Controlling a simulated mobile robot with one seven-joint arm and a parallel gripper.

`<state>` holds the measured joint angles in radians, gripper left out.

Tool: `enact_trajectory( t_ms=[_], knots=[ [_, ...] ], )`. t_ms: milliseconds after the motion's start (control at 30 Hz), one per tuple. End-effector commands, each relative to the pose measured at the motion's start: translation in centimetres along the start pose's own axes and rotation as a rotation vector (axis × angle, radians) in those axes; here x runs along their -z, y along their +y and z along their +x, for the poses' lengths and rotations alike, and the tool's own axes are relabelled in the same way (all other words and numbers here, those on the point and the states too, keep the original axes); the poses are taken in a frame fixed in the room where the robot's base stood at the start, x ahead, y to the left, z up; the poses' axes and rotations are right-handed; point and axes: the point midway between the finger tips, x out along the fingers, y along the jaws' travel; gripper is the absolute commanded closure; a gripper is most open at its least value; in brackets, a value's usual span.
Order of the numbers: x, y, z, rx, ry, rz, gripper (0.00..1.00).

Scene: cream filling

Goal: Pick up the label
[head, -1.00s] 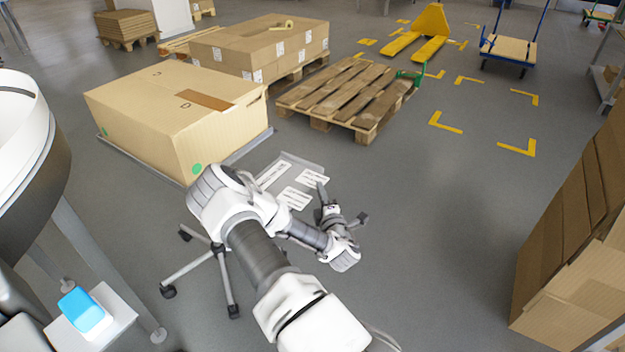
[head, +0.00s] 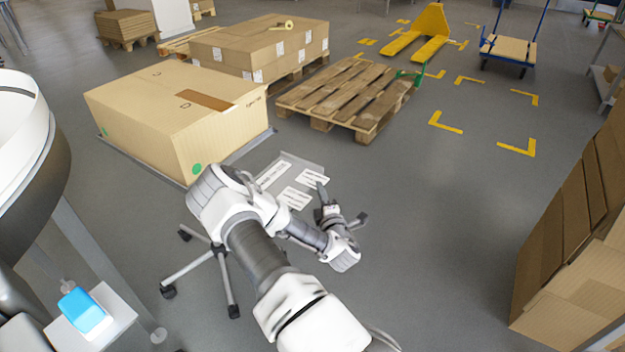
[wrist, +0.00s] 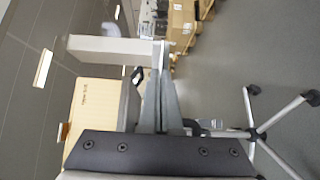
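White printed labels lie on a small grey stand top: a long one (head: 273,174), one at the right (head: 313,177) and one at the front (head: 295,197). My gripper (head: 321,190) is just right of the front label in the head view, at the stand's right side; its height above the top is unclear. In the wrist view my gripper (wrist: 160,58) points away from the labels, with its two fingers close together at the tips. My arm covers part of the stand.
A large cardboard box (head: 175,120) stands behind left of the stand. The stand's wheeled legs (head: 228,280) spread beneath. An empty wooden pallet (head: 345,92) lies behind, and cardboard (head: 575,235) stands at the right. The floor between is clear. A blue object (head: 82,310) sits front left.

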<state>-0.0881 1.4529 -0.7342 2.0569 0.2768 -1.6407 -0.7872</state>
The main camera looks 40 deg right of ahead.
Motion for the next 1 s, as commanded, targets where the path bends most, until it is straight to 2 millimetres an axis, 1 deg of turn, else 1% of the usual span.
enact_trajectory(
  t_ms=[233, 367, 467, 667, 700, 900, 1000],
  knots=[
    [0.0, 0.0, 0.0, 0.0, 0.0, 0.0, 1.0],
    [0.0, 0.5, 0.0, -0.001, 0.0, 0.0, 1.0],
    [0.0, 1.5, 0.0, -0.001, 0.0, 0.0, 1.0],
    [0.0, 4.9, 0.0, -0.001, 0.0, 0.0, 1.0],
    [-1.1, 5.1, -0.6, 0.001, -0.006, -0.004, 1.0],
    [-5.2, 7.9, -3.3, 0.002, -0.007, -0.003, 1.0],
    [-6.8, 9.1, -4.4, 0.001, -0.005, -0.001, 1.0]
  ],
)
